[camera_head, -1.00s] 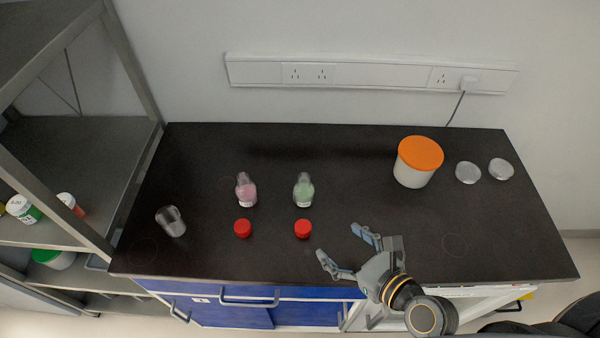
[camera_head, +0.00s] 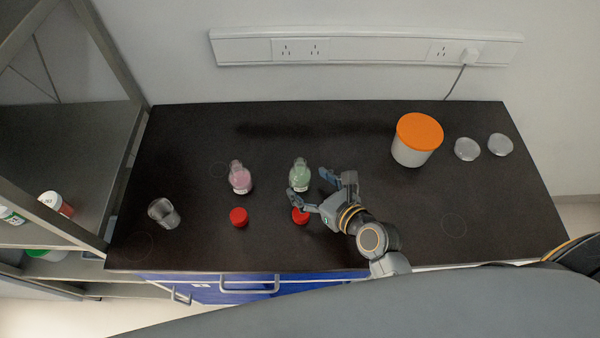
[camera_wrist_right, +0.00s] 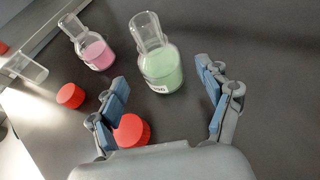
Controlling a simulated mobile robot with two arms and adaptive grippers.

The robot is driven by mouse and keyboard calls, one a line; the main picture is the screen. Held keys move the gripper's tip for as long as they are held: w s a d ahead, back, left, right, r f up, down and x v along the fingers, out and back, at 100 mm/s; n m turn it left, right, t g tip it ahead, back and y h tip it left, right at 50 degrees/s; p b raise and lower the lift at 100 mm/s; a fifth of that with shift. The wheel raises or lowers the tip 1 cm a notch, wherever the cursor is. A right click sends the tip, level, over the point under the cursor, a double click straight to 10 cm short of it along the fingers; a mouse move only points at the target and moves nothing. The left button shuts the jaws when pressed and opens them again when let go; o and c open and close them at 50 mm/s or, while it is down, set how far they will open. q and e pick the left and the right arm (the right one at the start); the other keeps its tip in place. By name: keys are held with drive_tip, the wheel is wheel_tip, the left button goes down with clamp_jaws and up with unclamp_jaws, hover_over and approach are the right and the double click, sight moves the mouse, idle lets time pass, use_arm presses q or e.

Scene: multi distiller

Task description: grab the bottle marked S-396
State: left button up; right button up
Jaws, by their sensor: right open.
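A clear bottle with green contents (camera_head: 300,176) stands on the black bench top, and it also shows in the right wrist view (camera_wrist_right: 160,66). A similar bottle with pink contents (camera_head: 240,179) stands to its left, also in the right wrist view (camera_wrist_right: 96,52). Both bear small labels too small to read. My right gripper (camera_head: 311,182) is open and empty, just in front and to the right of the green bottle. In the wrist view the green bottle is ahead of the open fingers (camera_wrist_right: 166,90), not between them. My left gripper is out of view.
One red cap (camera_head: 300,216) lies by my right gripper's left finger, another red cap (camera_head: 239,217) in front of the pink bottle. An orange-lidded tub (camera_head: 412,155) and two clear round dishes (camera_head: 467,149) are at right.

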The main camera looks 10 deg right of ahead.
sight(307, 183)
drive_tip(key=x, duration=0.4)
drive_tip(key=shift+w+f+p, duration=0.25)
drive_tip(key=shift+p, duration=0.1)
drive_tip(key=shift+s, duration=0.1)
drive_tip(key=c, duration=1.4)
